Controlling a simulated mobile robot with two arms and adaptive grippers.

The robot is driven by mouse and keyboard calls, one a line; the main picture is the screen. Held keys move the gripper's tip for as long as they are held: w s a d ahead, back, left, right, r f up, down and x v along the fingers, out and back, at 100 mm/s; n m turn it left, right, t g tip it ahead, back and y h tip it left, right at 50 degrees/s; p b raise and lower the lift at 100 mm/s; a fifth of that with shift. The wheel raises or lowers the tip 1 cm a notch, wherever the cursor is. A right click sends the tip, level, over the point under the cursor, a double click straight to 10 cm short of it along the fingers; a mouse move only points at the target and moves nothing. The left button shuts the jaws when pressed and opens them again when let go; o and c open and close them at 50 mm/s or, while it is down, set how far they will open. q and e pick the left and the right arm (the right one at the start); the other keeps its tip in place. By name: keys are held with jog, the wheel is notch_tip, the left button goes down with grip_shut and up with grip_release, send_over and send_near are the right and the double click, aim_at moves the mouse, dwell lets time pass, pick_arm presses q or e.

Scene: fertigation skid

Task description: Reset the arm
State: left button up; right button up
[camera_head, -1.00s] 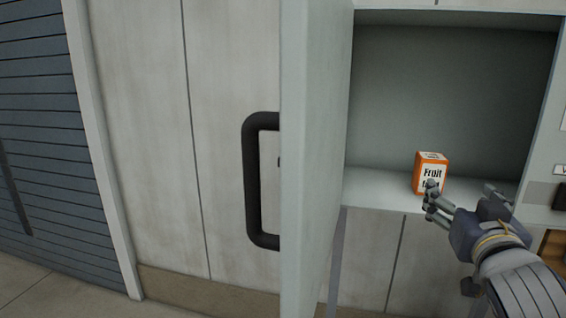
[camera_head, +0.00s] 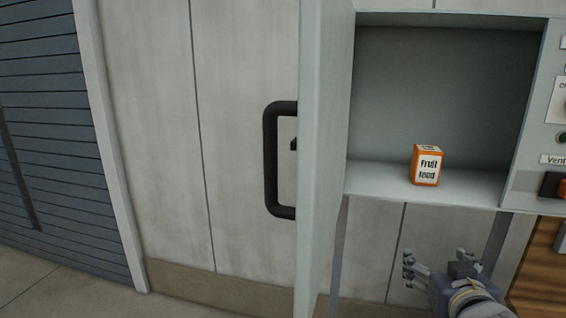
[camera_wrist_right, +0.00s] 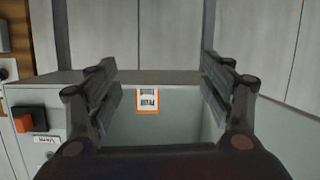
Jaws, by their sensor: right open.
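My right gripper (camera_head: 437,268) is low at the right in the head view, below and in front of the open cabinet (camera_head: 370,183). Its fingers are spread and empty. In the right wrist view the open fingers (camera_wrist_right: 160,90) stand at either side, with nothing between them up close. An orange and white box labelled "Fruit food" (camera_head: 427,165) stands upright on the cabinet floor, apart from the gripper. The box also shows in the right wrist view (camera_wrist_right: 148,101), farther off and upside down. My left gripper is not in view.
The cabinet door (camera_head: 322,160) stands open, its edge toward me, with a black handle (camera_head: 271,160) on its left. A control panel (camera_head: 553,110) with buttons and a "Vent" label is right of the cabinet. Wooden boards (camera_head: 540,270) are at lower right.

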jog(key=s+a+f+n+g+y, duration=0.15)
jog(key=s+f, duration=0.25)
jog(key=f, duration=0.5)
jog(key=s+a+f+g, duration=0.2)
jog(key=s+f+g, duration=0.15)
jog(key=f, duration=0.55)
jog(key=s+a+f+n+g+y, duration=0.1)
jog(key=s+a+f+g, duration=0.2)
jog(key=s+f, duration=0.6)
jog(key=s+a+f+n+g+y, duration=0.1)
jog(key=s+a+f+g, duration=0.15)
jog(key=s+f, duration=0.65)
jog(key=s+f+g, duration=0.1)
jog(key=s+f, duration=0.1)
jog(key=f, duration=1)
jog(key=s+f+g, duration=0.1)
jog(key=s+f, duration=0.1)
jog(key=f, duration=1)
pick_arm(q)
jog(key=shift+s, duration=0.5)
pick_arm(e)
jog(key=s+d+f, duration=0.1)
jog(key=s+f, duration=0.6)
jog(key=s, duration=0.1)
jog(key=s+d+f, duration=0.2)
jog(key=s+f, duration=0.6)
jog(key=shift+d+g, duration=0.3)
jog(key=shift+g, duration=0.05)
jog(key=shift+h, duration=0.25)
